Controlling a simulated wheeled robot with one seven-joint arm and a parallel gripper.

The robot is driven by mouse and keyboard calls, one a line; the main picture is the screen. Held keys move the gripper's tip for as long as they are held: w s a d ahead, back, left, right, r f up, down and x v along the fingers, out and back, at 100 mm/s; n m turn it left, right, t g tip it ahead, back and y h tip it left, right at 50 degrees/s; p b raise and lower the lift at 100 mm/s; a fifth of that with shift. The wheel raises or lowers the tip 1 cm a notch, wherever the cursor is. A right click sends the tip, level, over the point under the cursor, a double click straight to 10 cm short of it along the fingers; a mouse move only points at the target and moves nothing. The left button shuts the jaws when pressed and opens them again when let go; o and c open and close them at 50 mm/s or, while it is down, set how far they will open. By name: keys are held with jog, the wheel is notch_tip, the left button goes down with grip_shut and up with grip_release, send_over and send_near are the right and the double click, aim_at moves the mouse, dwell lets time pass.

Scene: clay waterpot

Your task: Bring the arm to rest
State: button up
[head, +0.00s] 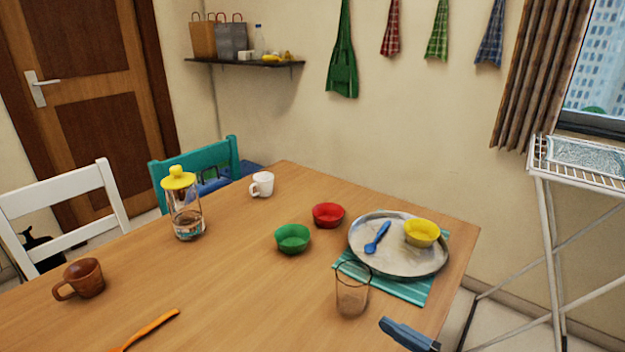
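My gripper is not clearly in view in the head view. A blue-grey bar-shaped piece (408,334) shows at the bottom right, by the table's edge. It is cut off by the frame, and I cannot tell what it is. The wooden table (225,280) fills the lower part of the view. No arm link shows clearly over it.
A clear glass (352,292), a metal tray (385,262) with a yellow bowl (422,233) and blue spoon (377,238), green (292,239) and red (328,215) bowls, a yellow-lidded jar (186,212), mugs and an orange utensil (152,326) stand or lie there.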

jog(key=s+d+f+n+t+h, duration=0.1)
jog(key=s+d+f+n+h, duration=0.3)
jog(key=s+d, duration=0.15)
jog(key=s+d+f+n+h, duration=0.4)
jog(key=s+d+h, duration=0.1)
jog(key=s, duration=0.2)
jog(key=s+d+r+n+t+h, duration=0.1)
jog(key=s+r+n, duration=0.3)
jog(key=s+n, duration=0.4)
jog(key=s+d+r+n+t+h+p, duration=0.1)
jog(key=s+d+r+n+h, duration=0.1)
jog(key=s+r+n, duration=0.2)
jog(key=s+n, duration=0.3)
jog(key=n, duration=0.1)
jog(key=shift+s+r+h, duration=0.25)
jog(key=shift+s+h, duration=0.05)
jog(key=shift+s, duration=0.1)
